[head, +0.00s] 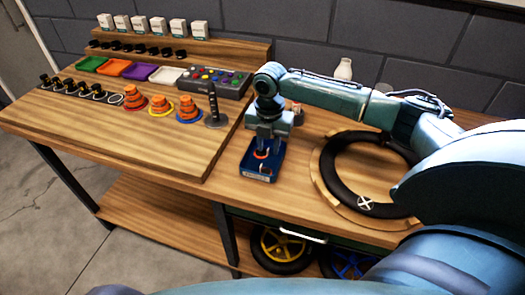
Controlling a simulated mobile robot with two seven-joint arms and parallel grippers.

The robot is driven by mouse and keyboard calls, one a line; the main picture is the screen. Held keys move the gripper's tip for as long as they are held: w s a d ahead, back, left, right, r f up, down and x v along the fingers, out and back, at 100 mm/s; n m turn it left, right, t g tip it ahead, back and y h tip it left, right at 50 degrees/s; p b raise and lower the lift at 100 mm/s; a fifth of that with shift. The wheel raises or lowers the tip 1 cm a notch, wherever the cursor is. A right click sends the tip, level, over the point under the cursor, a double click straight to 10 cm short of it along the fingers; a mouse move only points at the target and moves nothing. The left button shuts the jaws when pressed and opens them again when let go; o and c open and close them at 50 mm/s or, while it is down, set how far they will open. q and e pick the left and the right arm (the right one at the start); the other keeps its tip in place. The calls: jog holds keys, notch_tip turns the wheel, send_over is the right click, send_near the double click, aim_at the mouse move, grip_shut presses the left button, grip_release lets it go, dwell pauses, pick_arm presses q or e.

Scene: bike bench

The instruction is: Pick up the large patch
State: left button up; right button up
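My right gripper (263,148) points straight down over a small blue tray (258,178) near the middle of the bench. Its fingertips reach down to the inside of the tray. An orange-red, ring-like item shows at the fingertips. I cannot tell whether it is a patch or whether the fingers hold it, and the gripper hides much of the tray. I cannot make out the large patch for certain. My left gripper is not in view.
A black tire (330,183) with a white X mark (365,203) lies on a round wooden board to the right. Stacked orange cones (160,108), a black upright tool (214,108) and coloured trays (138,72) stand to the left. The front left bench top is clear.

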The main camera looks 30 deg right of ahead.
jog(key=shift+f, duration=0.3)
jog(key=shift+c, duration=0.5)
grip_shut()
jog(key=shift+r, duration=0.1)
